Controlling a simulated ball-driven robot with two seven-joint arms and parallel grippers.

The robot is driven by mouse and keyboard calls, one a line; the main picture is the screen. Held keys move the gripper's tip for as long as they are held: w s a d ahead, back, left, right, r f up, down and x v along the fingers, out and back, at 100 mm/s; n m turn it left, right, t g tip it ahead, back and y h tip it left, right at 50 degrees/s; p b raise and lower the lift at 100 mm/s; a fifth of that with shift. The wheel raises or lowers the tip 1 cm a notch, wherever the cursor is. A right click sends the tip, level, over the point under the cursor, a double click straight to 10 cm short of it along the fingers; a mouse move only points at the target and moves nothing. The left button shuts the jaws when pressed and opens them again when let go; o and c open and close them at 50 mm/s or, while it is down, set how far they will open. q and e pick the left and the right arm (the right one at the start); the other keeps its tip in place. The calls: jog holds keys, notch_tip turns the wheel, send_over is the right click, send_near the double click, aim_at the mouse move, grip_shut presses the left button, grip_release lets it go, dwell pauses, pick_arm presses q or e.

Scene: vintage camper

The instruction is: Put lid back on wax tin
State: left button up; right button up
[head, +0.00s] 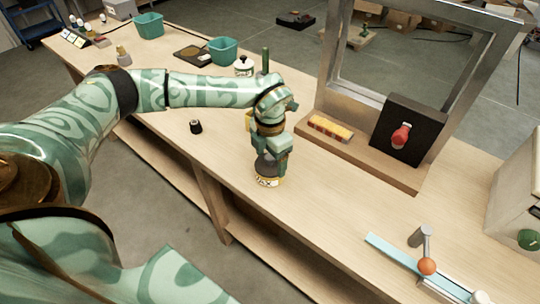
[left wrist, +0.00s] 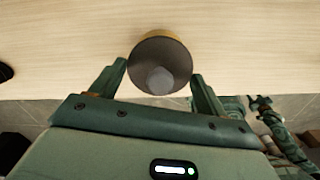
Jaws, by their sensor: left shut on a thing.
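The wax tin (head: 268,181), with a pale label and dark lettering, stands on the wooden bench near its front edge. A dark grey round lid with a knob (left wrist: 160,78) is between the fingers of my left gripper (head: 268,163), which is shut on it directly over the tin. In the left wrist view a gold rim shows past the lid's far edge. I cannot tell whether the lid is seated on the tin or just above it. A patterned green part of my own body, perhaps my right arm (left wrist: 262,104), shows at the lower right there; its jaws are unclear.
A small black object (head: 196,127) lies left of the tin. Behind are a wooden-based metal frame (head: 376,172) with a red-yellow block (head: 330,128), and a white jar (head: 243,67). A light-blue strip (head: 392,250) lies at the right front. Bench space right of the tin is clear.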

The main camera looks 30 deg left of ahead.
dwell(0.4)
pick_arm(q)
jog(key=o, duration=1)
jog(key=shift+o, duration=0.2)
notch_tip(320, 180, up, 7)
jog(key=p, duration=0.6)
jog(key=shift+r+p, duration=0.1)
jog(key=shift+p, duration=0.2)
jog(key=shift+c, duration=1.2)
grip_shut()
